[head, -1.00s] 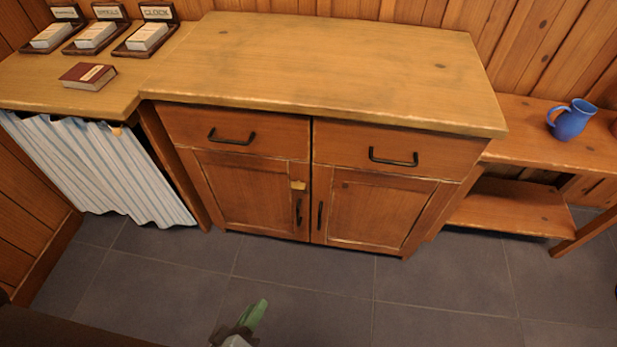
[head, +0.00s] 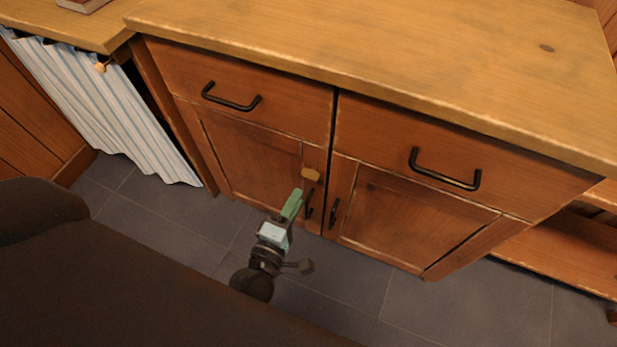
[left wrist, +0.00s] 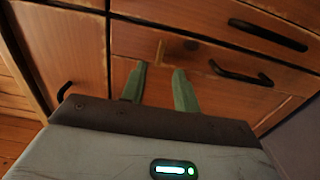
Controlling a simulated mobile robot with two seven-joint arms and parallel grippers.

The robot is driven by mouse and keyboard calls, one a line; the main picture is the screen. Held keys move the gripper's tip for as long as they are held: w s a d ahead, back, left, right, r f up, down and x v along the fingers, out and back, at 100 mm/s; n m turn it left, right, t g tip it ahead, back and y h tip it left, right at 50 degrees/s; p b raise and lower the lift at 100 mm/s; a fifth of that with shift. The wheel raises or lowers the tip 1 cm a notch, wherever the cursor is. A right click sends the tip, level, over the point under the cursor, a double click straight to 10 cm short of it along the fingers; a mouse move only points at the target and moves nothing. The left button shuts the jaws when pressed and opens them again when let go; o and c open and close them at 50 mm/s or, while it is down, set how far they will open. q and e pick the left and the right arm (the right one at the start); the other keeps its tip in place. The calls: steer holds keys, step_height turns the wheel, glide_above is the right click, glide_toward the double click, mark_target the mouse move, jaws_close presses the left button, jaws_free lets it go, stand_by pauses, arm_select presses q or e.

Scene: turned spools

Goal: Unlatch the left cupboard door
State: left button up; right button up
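The left cupboard door (head: 245,160) is shut, beside the right door. My left gripper (head: 294,202) is in front of the left door, just below and left of the latch. In the left wrist view its green fingers (left wrist: 159,86) are apart with nothing between them. Contact with the latch cannot be told. My right gripper is out of view.
Two drawers with black handles (head: 231,98) (head: 446,170) sit above the doors, under the overhanging wooden top (head: 400,50). A striped curtain (head: 105,105) hangs at the left. Grey tiled floor (head: 200,215) is clear before the cupboard.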

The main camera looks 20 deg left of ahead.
mark_target(308, 179)
arm_select(q)
steer(key=w, duration=0.7)
steer(key=shift+d+b, duration=0.15)
steer(key=shift+b, duration=0.2)
jaws_close()
